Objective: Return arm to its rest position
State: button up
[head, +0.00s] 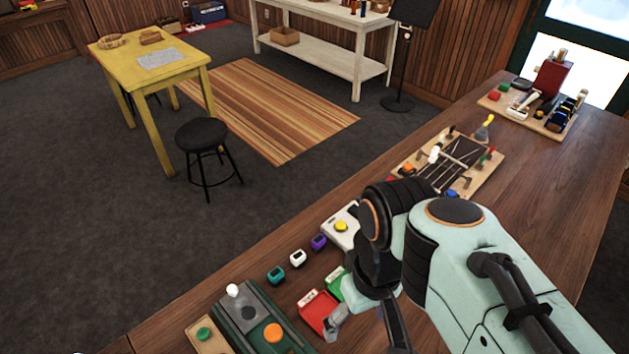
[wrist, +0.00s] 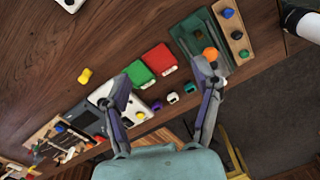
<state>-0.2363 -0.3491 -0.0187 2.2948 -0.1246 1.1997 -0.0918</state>
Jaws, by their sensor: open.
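My gripper (head: 363,325) is open at the front of the wooden workbench (head: 540,150), at the end of my pale green arm. In the wrist view, its two fingers (wrist: 163,75) are spread apart with nothing held between them. A red box (head: 318,312) and a green box (head: 335,284) lie on the bench beside the gripper, partly hidden by it in the head view. They show between and beyond the fingers in the wrist view, the red one (wrist: 160,60) next to the green one (wrist: 139,73).
A dark green tray (head: 250,318) with an orange ball (head: 272,333) stands at front left. Small purple, white and teal devices (head: 297,258) line the bench edge near a white pedal (head: 340,230). Tool boards (head: 490,165) lie farther back. The right of the bench is mostly bare.

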jog(key=s+d+f+m, duration=0.3)
jog(key=s+d, duration=0.1)
jog(key=s, duration=0.1)
jog(key=shift+s+f+m, duration=0.25)
jog(key=shift+s+m, duration=0.05)
